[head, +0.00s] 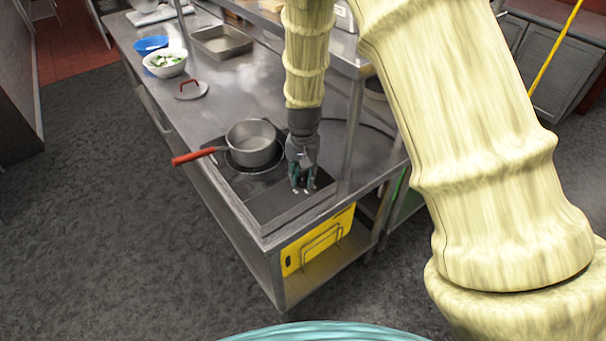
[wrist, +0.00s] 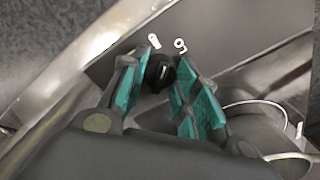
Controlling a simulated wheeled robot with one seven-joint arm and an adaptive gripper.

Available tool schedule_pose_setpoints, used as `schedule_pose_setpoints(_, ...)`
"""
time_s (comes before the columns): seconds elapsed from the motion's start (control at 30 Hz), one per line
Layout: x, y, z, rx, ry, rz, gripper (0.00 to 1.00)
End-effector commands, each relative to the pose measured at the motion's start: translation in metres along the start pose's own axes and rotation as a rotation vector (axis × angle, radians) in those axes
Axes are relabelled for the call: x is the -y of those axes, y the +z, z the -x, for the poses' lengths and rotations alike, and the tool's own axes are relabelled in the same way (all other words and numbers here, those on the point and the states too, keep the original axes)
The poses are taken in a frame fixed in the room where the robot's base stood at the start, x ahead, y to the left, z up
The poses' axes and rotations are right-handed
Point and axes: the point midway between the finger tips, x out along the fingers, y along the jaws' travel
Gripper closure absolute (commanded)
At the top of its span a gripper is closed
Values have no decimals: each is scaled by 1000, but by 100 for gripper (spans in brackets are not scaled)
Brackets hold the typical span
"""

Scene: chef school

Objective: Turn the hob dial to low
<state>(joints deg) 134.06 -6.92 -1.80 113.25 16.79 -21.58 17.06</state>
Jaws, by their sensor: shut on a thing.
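The hob (head: 283,201) is a dark flat unit set into the steel counter, its near part a plain panel. My gripper (head: 302,187) points down at this panel from above. In the wrist view, the hob dial (wrist: 158,73) is a small round black knob with a pale mark on it. It sits between the teal pads of my gripper (wrist: 161,66), which is shut on it. White characters (wrist: 180,46) are printed on the panel just beyond the dial. The fingers hide the dial in the head view. I cannot tell its setting.
A grey saucepan (head: 252,145) with a red handle (head: 194,156) stands on the hob close to my gripper. A lid (head: 191,91), a white bowl (head: 165,65), a blue bowl (head: 150,45) and a metal tray (head: 222,42) are farther back. A shelf post (head: 355,125) rises right of my gripper.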

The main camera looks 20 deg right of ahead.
Motion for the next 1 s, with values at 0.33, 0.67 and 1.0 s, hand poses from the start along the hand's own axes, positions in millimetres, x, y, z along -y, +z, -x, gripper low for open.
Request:
schedule_pose_setpoints(0.33,0,-1,2,-3,-1,-252,93)
schedule_pose_setpoints(0.67,1,-1,1,-3,-2,-366,93)
schedule_pose_setpoints(1.0,1,-1,1,-3,-2,-383,93)
